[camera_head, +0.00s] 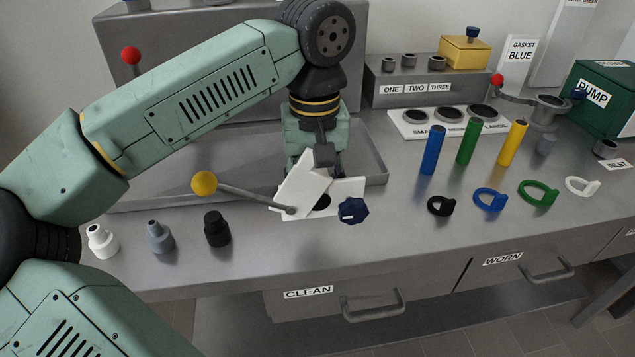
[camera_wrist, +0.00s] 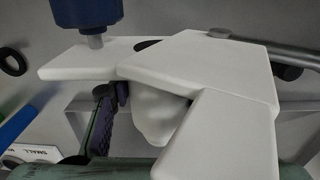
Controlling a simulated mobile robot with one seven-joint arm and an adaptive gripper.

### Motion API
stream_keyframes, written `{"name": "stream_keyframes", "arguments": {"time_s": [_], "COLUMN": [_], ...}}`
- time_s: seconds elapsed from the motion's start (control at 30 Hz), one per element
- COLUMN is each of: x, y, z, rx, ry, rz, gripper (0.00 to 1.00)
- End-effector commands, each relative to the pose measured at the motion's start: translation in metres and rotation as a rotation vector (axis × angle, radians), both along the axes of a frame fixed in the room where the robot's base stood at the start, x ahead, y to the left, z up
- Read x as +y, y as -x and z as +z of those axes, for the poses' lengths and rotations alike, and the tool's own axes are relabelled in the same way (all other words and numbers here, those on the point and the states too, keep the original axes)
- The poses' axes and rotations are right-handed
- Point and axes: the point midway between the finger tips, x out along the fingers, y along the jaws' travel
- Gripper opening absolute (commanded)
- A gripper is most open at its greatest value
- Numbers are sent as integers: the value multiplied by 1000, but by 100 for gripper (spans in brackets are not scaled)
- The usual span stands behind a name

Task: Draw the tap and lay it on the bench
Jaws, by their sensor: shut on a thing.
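A white angular fitting (camera_head: 303,187), which looks like the tap, is at my gripper (camera_head: 322,168) over the front of the tray on the bench (camera_head: 390,235). It has a dark blue knob (camera_head: 353,210) and a grey lever (camera_head: 245,194) ending in a yellow ball (camera_head: 204,183). My gripper points down and is shut on its white body. In the wrist view a rounded white part (camera_wrist: 155,115) lies beside a dark finger pad (camera_wrist: 110,120), and the knob (camera_wrist: 87,12) shows at the top. The other finger is hidden. I cannot tell whether the fitting touches the bench.
Three small fittings, white (camera_head: 102,242), grey (camera_head: 159,237) and black (camera_head: 216,229), stand front left. Blue (camera_head: 432,150), green (camera_head: 468,142) and yellow (camera_head: 513,143) cylinders and several rings are at right. Bare bench lies between the knob and the black ring (camera_head: 440,206).

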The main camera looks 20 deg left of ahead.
Motion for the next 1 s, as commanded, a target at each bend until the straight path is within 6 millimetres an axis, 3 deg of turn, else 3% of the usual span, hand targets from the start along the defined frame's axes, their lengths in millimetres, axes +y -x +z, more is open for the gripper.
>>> {"name": "stream_keyframes", "arguments": {"time_s": [0.37, 1.0], "x": [-1, -1], "y": [1, 1], "z": [-10, -59], "rx": [3, 3], "ry": [-2, -2], "rz": [-1, 0], "gripper": [0, 0]}}
